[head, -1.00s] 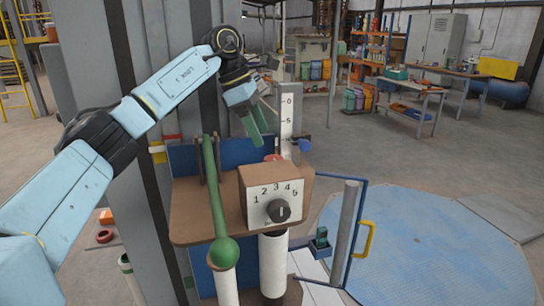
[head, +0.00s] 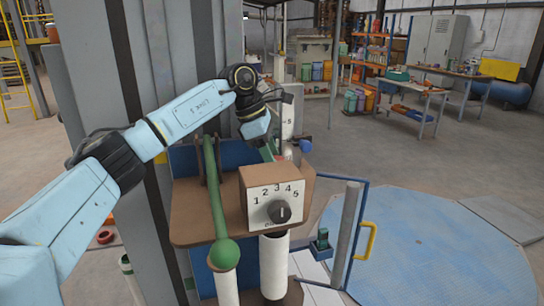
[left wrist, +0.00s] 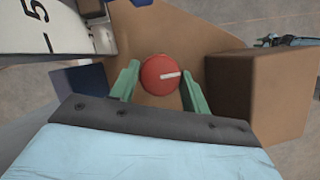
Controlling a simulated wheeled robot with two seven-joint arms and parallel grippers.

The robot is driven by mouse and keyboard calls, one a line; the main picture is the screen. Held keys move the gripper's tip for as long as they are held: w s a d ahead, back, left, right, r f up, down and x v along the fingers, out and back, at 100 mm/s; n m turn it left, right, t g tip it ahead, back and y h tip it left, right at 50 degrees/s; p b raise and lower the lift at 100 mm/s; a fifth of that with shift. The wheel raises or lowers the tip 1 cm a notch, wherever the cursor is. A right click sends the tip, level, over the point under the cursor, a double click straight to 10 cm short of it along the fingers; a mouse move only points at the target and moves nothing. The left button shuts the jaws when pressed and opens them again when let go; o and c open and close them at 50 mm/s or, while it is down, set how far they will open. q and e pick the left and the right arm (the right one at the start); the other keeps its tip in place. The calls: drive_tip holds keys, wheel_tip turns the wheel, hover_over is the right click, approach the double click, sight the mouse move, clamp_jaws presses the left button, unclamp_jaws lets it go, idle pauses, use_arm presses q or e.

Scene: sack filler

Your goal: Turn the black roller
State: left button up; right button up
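A black round knob (head: 280,211) sits on the white dial plate marked 1 to 5, on the front of a brown box (head: 305,187). Its pointer mark is up, near 3. I cannot pick out any other black roller for certain. In the left wrist view the left gripper's green fingers (left wrist: 160,62) are apart, on either side of a red round knob (left wrist: 157,84) with a white line. Contact with it cannot be told. My right gripper is not in view.
A green lever with a ball end (head: 222,252) stands left of the box on the brown shelf (head: 190,222). A scale strip (head: 288,120) rises behind. A blue frame with a yellow handle (head: 369,240) is at right, beside a blue floor plate (head: 440,250).

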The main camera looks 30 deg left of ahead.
use_arm(q)
drive_tip(key=c, duration=0.4)
